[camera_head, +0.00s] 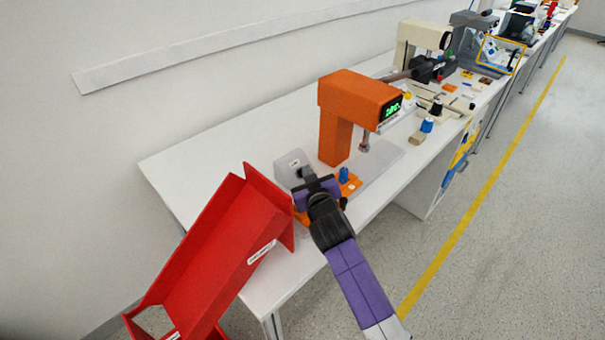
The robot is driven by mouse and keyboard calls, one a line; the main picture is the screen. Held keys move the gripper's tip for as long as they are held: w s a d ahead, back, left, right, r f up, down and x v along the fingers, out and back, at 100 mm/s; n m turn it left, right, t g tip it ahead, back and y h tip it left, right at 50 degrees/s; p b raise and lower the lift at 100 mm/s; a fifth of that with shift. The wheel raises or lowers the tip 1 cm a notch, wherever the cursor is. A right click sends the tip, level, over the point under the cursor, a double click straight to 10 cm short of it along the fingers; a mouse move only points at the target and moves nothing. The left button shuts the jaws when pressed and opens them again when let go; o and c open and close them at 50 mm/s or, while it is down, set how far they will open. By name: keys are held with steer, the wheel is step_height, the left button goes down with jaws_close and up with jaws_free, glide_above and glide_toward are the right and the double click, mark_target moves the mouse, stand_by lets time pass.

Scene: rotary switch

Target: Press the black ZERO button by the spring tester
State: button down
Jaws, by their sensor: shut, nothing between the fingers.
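The spring tester (338,115) is an orange C-shaped frame with a green lit display (391,109) and a grey plunger (364,141). It stands on a pale base plate on the white bench. A small light grey box (288,162) with a white label sits to its left. My gripper (306,173) reaches in from the lower right, with its dark fingers shut and empty at the front of this box. I cannot tell whether they touch it. The black ZERO button cannot be made out; the fingers cover part of the box's face.
A red chute-like bin (213,255) leans at the bench's left end, close to my gripper. A small blue knob (343,174) on an orange part is just right of my gripper. A cream machine (420,38), spools and small parts crowd the bench (200,170) farther back.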

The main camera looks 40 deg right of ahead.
steer(key=shift+w+a+f+b, duration=0.1)
steer(key=shift+w+f+b, duration=0.3)
steer(key=shift+b, duration=0.25)
stand_by(0.7)
steer(key=shift+a, duration=0.1)
stand_by(0.5)
steer(key=shift+r, duration=0.15)
steer(key=shift+s+r+p, duration=0.1)
steer(key=shift+r+p, duration=0.25)
steer(key=shift+p, duration=0.25)
steer(key=shift+s+r, duration=0.15)
steer(key=shift+s, duration=0.1)
steer(key=s+r+p, duration=0.1)
steer(key=r+p, duration=0.1)
steer(key=s+r+p, duration=0.2)
steer(key=p, duration=0.1)
steer(key=shift+s+d, duration=0.2)
steer(key=shift+f, duration=0.15)
